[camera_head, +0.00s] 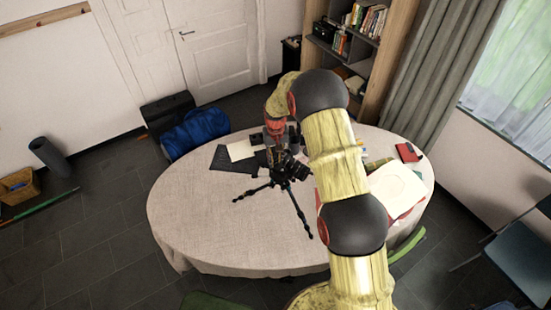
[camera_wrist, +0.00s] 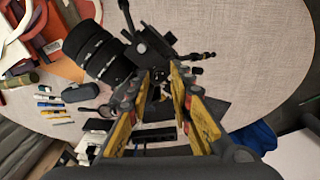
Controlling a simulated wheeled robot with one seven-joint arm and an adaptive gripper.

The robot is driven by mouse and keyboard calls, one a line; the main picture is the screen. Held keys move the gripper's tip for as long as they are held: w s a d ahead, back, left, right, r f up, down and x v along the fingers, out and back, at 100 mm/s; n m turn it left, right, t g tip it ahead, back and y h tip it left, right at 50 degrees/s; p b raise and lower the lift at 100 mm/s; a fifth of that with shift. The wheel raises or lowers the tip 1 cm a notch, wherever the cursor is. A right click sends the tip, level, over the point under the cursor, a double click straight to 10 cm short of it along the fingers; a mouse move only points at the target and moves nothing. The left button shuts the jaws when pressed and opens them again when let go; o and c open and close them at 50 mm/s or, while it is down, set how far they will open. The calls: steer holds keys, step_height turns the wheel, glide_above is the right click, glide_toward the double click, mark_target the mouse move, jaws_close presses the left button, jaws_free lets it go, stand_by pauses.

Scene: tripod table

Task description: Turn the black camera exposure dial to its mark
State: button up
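The black camera (camera_wrist: 150,45) is mounted on a black tripod (camera_head: 285,187) that stands on the table. In the wrist view its ribbed lens (camera_wrist: 100,55) points to the upper left. My gripper (camera_wrist: 160,72) comes down over the camera from above, its two yellow-sided fingers on either side of a gap at the camera's near edge. The fingers look apart, with small dark parts visible between them. I cannot pick out the exposure dial or its mark, nor tell whether a fingertip touches the camera. In the head view my arm hides part of the camera.
The oval, cloth-covered table (camera_head: 200,225) has clear room at the left and front. A dark mat and white paper (camera_head: 241,150) lie behind the tripod. A red item (camera_head: 408,152) and papers (camera_head: 398,186) lie at the right. Pens and a glasses case (camera_wrist: 76,95) lie beside the camera.

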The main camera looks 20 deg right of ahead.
steer(key=shift+f, duration=0.35)
steer(key=shift+c, duration=0.5)
steer(key=c, duration=0.4)
jaws_close()
